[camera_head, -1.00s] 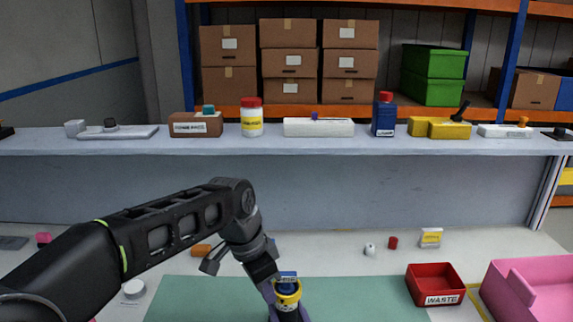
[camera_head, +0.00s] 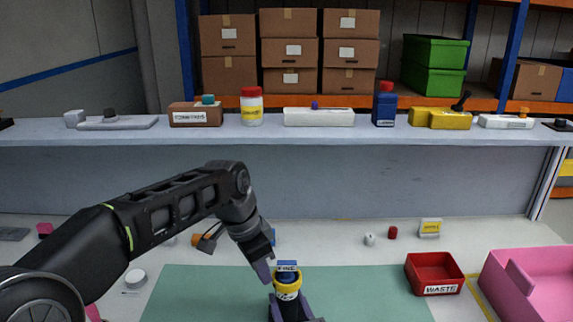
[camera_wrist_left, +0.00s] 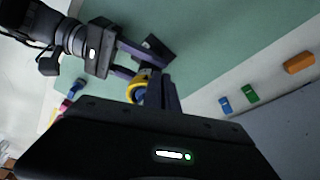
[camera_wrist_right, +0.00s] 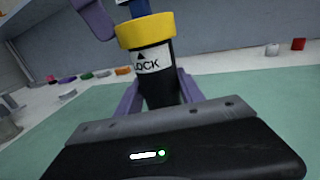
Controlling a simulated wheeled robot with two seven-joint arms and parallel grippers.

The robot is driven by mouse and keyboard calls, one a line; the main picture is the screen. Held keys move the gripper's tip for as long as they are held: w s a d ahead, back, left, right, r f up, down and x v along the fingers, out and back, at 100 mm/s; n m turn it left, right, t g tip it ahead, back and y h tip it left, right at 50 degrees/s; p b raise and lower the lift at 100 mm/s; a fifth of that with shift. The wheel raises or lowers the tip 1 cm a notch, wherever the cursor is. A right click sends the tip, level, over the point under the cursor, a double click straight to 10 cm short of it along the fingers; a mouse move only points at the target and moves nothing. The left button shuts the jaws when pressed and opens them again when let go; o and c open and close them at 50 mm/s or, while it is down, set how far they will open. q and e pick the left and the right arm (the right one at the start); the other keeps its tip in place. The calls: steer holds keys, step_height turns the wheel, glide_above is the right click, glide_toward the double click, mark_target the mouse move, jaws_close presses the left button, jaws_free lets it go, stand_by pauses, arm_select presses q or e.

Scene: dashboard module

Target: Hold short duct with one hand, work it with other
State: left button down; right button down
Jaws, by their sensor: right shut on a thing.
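The short duct (camera_head: 288,292) stands upright at the bottom middle of the head view. It has a dark body, a yellow ring and a blue top with a "FINE" tag. In the right wrist view the duct (camera_wrist_right: 153,62) shows a white "LOCK" label below the ring. My right gripper (camera_head: 291,311) is shut on its lower body. My left gripper (camera_head: 263,272) is at the upper left of the duct, one purple finger close beside the blue top. In the left wrist view the yellow ring (camera_wrist_left: 136,90) is partly hidden behind my left fingers; their gap is unclear.
A green mat (camera_head: 370,293) covers the middle of the table. A red "WASTE" bin (camera_head: 433,273) and a pink bin (camera_head: 535,285) stand on the right. Small blocks lie behind the mat. A grey shelf (camera_head: 440,139) with boxes and bottles crosses the back.

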steer(key=shift+a, duration=0.1)
arm_select(q)
steer(key=shift+a, duration=0.35)
steer(key=shift+s, duration=0.1)
steer(key=v, duration=0.4)
steer(key=d+v, duration=0.1)
steer(key=shift+w+r, duration=0.3)
steer(key=shift+r, duration=0.25)
arm_select(e)
steer(key=c, duration=0.7)
jaws_free()
steer(key=shift+o, duration=0.2)
